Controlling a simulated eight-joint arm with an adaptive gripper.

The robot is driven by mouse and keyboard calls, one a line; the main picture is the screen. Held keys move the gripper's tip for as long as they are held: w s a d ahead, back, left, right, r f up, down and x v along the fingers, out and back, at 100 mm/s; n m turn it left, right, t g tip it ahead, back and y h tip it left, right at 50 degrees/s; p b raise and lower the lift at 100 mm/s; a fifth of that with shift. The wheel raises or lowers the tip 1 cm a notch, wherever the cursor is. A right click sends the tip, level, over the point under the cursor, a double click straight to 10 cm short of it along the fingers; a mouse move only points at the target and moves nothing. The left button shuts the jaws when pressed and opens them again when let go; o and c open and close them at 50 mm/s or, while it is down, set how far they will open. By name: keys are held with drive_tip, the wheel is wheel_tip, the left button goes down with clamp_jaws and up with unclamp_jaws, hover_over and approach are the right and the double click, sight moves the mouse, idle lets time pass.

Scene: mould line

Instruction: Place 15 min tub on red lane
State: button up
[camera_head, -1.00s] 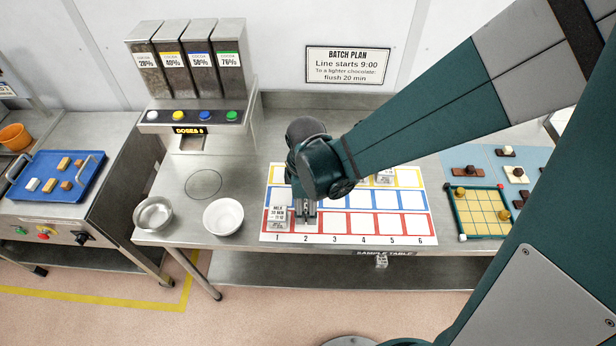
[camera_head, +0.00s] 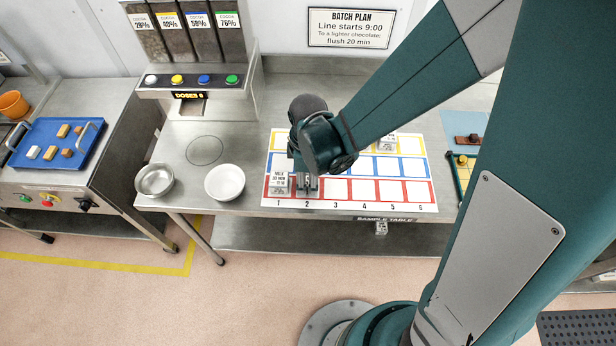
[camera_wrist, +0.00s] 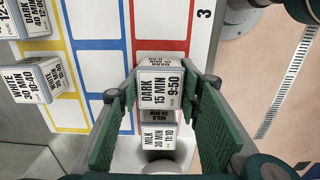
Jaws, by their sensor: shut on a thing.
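The 15 min tub (camera_wrist: 160,92), a white block labelled DARK 15 MIN 9:50, sits between my gripper's green finger pads in the wrist view. My gripper (camera_head: 307,186) is shut on it over the red lane (camera_head: 336,189) at column 2. The tub is mostly hidden by my gripper in the head view. I cannot tell whether it rests on the mat. Another tub, MILK 30 MIN 11:10 (camera_wrist: 160,133), stands in the red lane at column 1, just beside it; it also shows in the head view (camera_head: 279,184).
Red cells 3 to 6 look clear. A white bowl (camera_head: 225,182) and a metal bowl (camera_head: 154,180) stand left of the mat. A tub (camera_head: 387,144) is in the yellow lane.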

drive_tip(key=shift+f, duration=0.3)
drive_tip(key=o, duration=1)
drive_tip(key=shift+c, duration=0.2)
drive_tip(key=shift+r, duration=0.2)
wheel_tip(320, 180, up, 12)
drive_tip(key=p, duration=0.1)
idle(0.4)
drive_tip(key=shift+d+r, duration=0.1)
idle(0.8)
drive_tip(key=s+d+r+m+t, duration=0.2)
drive_tip(key=d+r+m, duration=0.6)
drive_tip(key=d, duration=0.4)
drive_tip(key=s+d+r+m+t, duration=0.3)
drive_tip(key=d+r+m+t, duration=0.2)
drive_tip(key=d+r+m, duration=0.3)
drive_tip(key=d+m, duration=0.2)
drive_tip(key=d, duration=0.2)
drive_tip(key=shift+r, duration=0.3)
